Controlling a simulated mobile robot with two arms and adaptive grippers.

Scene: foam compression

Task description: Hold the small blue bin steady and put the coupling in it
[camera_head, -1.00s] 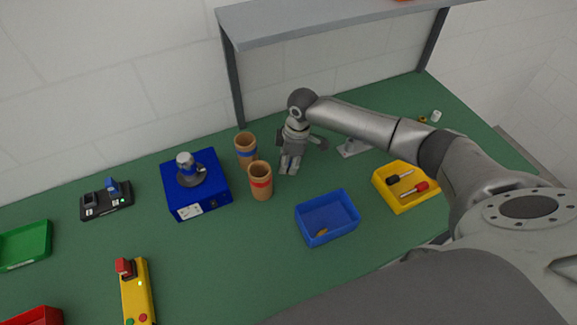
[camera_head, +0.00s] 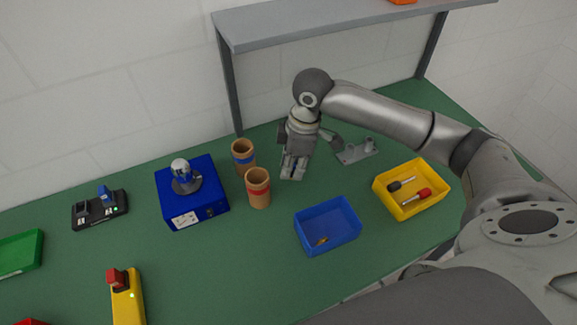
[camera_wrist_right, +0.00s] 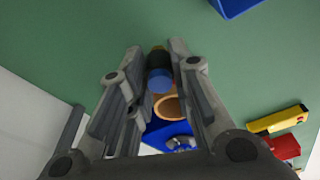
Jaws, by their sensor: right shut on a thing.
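The small blue bin (camera_head: 345,235) sits on the green table at the centre right, with a small brass-coloured piece (camera_head: 321,241) inside. A corner of the bin (camera_wrist_right: 236,6) shows at the top of the right wrist view. My right gripper (camera_head: 293,170) is above the table, behind and left of the bin, apart from it. In the right wrist view it is shut on a dark cylindrical piece with a blue end and a brass-coloured tip, apparently the coupling (camera_wrist_right: 158,66). The fingers hide the coupling in the head view. My left gripper is not in view.
A blue instrument box (camera_head: 208,206) is further left. A yellow bin (camera_head: 430,208) with two screwdrivers is right. A grey shelf (camera_head: 340,25) overhangs the back.

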